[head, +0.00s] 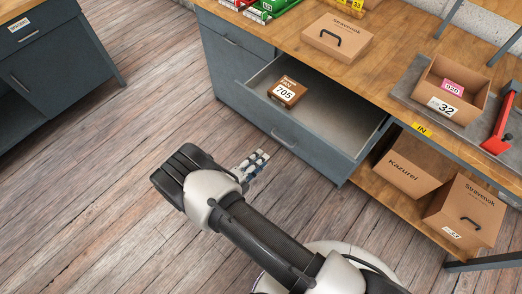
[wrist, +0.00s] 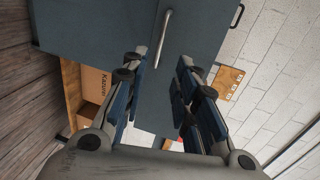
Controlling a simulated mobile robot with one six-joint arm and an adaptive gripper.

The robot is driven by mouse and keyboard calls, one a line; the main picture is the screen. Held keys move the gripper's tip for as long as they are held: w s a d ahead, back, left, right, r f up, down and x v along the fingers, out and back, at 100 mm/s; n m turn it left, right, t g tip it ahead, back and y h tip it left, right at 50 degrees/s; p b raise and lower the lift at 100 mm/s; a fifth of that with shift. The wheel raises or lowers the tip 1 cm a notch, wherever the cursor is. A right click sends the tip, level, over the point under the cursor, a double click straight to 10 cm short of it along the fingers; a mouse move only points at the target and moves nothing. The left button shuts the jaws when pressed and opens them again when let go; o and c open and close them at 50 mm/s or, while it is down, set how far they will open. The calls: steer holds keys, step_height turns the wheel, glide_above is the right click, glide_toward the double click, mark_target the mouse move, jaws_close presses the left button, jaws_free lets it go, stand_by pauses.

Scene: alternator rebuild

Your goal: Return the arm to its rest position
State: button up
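My gripper (head: 252,166) hangs over the wooden floor in front of the open drawer in the head view, apart from the drawer front. In the wrist view my gripper (wrist: 158,95) shows its two fingers spread well apart with nothing between them. My arm reaches up from the bottom of the head view and bends at the wrist. No rest stand or marker for the arm shows.
The open drawer (head: 336,120) holds a small brown box (head: 287,92) marked 705. Its front and handle (wrist: 163,32) face my gripper. The workbench (head: 385,55) carries several boxes and a red tool (head: 500,130). The floor (head: 90,190) at left is clear.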

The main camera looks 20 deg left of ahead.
steer(key=w+d+r+m+g+h, duration=0.2)
steer(key=w+d+r+m+g, duration=0.15)
steer(key=r+m, duration=0.3)
steer(key=w+d+r+m+g+h, duration=0.2)
steer(key=d+r+m, duration=0.25)
steer(key=r, duration=0.25)
steer(key=s+d+r+m+g, duration=0.3)
steer(key=d+r+m+g, duration=0.3)
steer(key=d+r+m, duration=0.6)
steer(key=s+d+r+m+t+y, duration=0.1)
steer(key=s+d+r+m+y, duration=0.3)
steer(key=s+r+m, duration=0.4)
steer(key=s+d+r+m+t+y, duration=0.1)
steer(key=s+d+r+m+y, duration=0.4)
steer(key=m, duration=1.3)
steer(key=s+r, duration=0.3)
steer(key=s, duration=0.2)
steer(key=shift+s+m+y, duration=0.15)
steer(key=shift+m+y, duration=0.15)
steer(key=shift+y, duration=0.1)
